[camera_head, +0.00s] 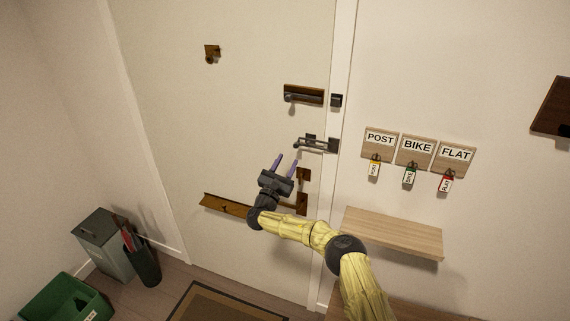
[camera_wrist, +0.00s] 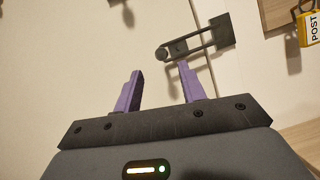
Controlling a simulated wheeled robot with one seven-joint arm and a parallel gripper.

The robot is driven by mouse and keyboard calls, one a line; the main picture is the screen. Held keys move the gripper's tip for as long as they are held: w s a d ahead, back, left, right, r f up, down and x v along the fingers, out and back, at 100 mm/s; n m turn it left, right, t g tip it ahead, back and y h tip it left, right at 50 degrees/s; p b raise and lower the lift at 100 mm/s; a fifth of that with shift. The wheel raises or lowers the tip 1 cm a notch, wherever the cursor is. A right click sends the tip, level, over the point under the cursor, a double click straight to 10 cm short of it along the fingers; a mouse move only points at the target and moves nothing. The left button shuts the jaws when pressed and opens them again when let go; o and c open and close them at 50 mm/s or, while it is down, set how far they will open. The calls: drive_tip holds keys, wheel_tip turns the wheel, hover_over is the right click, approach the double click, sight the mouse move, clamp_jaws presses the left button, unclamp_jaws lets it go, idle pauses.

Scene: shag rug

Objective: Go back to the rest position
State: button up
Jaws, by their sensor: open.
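My gripper (camera_head: 285,165) is open and empty, with its two purple fingers apart. In the head view it is in front of the white door (camera_head: 240,120), below and left of a dark metal latch (camera_head: 318,144). The wrist view shows the gripper (camera_wrist: 158,92) with the latch (camera_wrist: 200,42) just beyond the right fingertip. I cannot tell from these views whether that finger touches the latch. My yellow-sleeved arm reaches up from the lower right of the head view and hides part of the door and frame.
A door handle (camera_head: 303,96) is above the latch. POST (camera_head: 380,142), BIKE (camera_head: 416,151) and FLAT (camera_head: 453,157) boards with tagged keys hang at right, above a wooden shelf (camera_head: 393,233). A grey bin (camera_head: 104,247), dark umbrella holder (camera_head: 144,265) and green crate (camera_head: 62,301) stand lower left.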

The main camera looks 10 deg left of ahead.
drive_tip(key=s+a+r+n+y+b, duration=0.1)
drive_tip(key=s+a+r+n+y, duration=0.4)
drive_tip(key=a+r+n+y, duration=0.5)
drive_tip(key=s+a+r+n+y+b, duration=0.1)
drive_tip(key=s+a+r+n+y, duration=0.55)
drive_tip(key=y, duration=0.75)
drive_tip(key=s+a+n+g+y, duration=0.2)
drive_tip(key=s+n+g+y, duration=0.6)
drive_tip(key=n+g, duration=0.7)
drive_tip(key=s+f+n+g+h+b, duration=0.2)
drive_tip(key=s+f+n+g+h, duration=0.45)
drive_tip(key=s+g, duration=0.45)
drive_tip(key=s+d+f+n+t+h+b, duration=0.1)
drive_tip(key=s+d+f+n+h, duration=0.15)
drive_tip(key=d+f+h, duration=0.4)
drive_tip(key=s+d+f+n+h+b, duration=0.1)
drive_tip(key=s+d+f+h, duration=0.2)
drive_tip(key=d+f, duration=0.55)
drive_tip(key=s+d+t+h+b, duration=0.1)
drive_tip(key=s+d+t+h, duration=0.1)
drive_tip(key=d, duration=0.9)
drive_tip(key=s+d+t+h+b, duration=0.1)
drive_tip(key=d+h, duration=0.3)
drive_tip(key=d, duration=0.7)
drive_tip(key=s+d+t+h+b, duration=0.1)
drive_tip(key=s+d+t+h, duration=0.2)
drive_tip(key=d, duration=0.8)
drive_tip(key=shift+s+d+f+h, duration=0.25)
drive_tip(key=shift+d+f+h, duration=0.1)
drive_tip(key=shift+f+h, duration=0.1)
